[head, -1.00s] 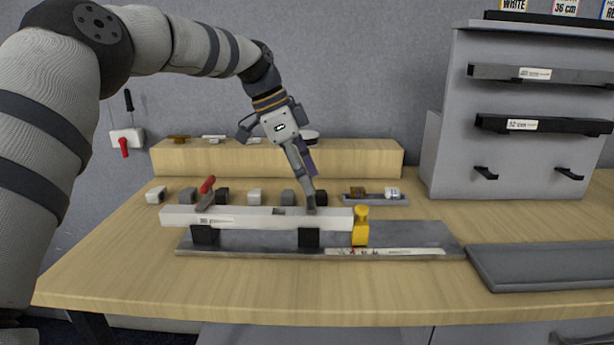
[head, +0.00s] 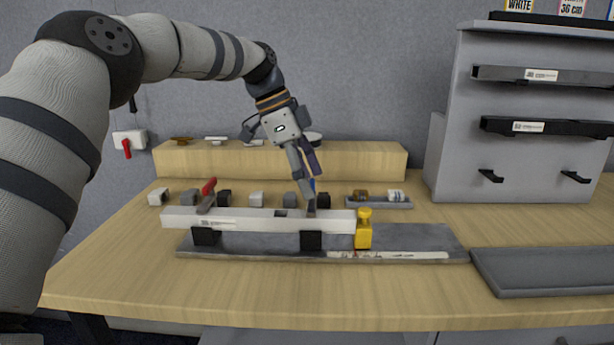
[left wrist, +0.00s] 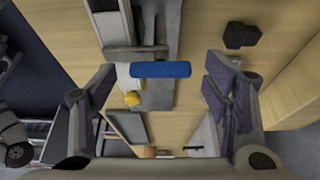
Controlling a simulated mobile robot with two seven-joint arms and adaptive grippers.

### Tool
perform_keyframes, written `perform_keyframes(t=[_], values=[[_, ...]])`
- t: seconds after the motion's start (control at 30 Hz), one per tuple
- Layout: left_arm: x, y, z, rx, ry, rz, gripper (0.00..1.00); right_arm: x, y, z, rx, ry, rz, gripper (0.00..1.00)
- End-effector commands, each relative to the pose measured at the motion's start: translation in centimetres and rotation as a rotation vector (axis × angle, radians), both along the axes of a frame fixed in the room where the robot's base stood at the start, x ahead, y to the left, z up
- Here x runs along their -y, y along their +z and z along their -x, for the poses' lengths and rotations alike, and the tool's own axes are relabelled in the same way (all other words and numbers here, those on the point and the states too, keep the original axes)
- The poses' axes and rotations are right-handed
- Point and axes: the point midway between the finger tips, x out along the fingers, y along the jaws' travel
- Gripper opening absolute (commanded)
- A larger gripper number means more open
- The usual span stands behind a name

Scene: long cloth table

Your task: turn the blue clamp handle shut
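The blue clamp handle (head: 312,185) shows as a small strip between the fingers of my left gripper (head: 311,190), above the pale bar (head: 258,222). In the left wrist view the handle (left wrist: 160,69) lies crosswise, its whole blue length visible. My left gripper (left wrist: 158,78) is open there, with one finger to each side of the handle and a visible gap on both sides. A red handle (head: 209,187) stands tilted up near the bar's left end. My right gripper is not in view.
A yellow block (head: 363,230) stands at the bar's right end on the grey plate (head: 430,238). Several small blocks (head: 257,199) line the table behind the bar. A wooden ledge (head: 360,160) and a small tray (head: 378,203) are behind. A grey rack (head: 450,150) stands right.

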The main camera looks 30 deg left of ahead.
Motion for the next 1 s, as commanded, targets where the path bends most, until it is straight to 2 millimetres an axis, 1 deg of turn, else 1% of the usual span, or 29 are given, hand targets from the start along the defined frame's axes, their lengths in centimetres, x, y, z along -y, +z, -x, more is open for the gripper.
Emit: perform_keyframes(t=[0.17, 0.27, 0.37, 0.5, 0.6, 0.8, 1.0], values=[[0.0, 0.1, 0.0, 0.002, 0.001, 0.000, 0.70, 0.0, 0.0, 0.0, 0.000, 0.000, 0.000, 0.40], [-0.2, 0.6, 0.0, 0.004, 0.002, 0.000, 0.70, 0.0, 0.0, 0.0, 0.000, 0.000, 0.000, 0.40], [-0.8, 2.4, 0.3, 0.007, 0.003, -0.001, 0.70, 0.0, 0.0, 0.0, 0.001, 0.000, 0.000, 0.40], [-2.2, 6.3, 1.2, 0.008, 0.004, -0.001, 0.70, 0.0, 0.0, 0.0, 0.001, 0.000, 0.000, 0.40], [-3.1, 8.8, 1.7, 0.005, 0.003, -0.001, 0.70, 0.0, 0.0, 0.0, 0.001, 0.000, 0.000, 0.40], [-3.8, 10.7, 2.2, 0.001, 0.002, -0.001, 0.70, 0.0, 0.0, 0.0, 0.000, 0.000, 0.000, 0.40], [-3.9, 11.2, 2.3, 0.001, 0.000, 0.000, 0.70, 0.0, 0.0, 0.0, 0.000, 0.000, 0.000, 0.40]])
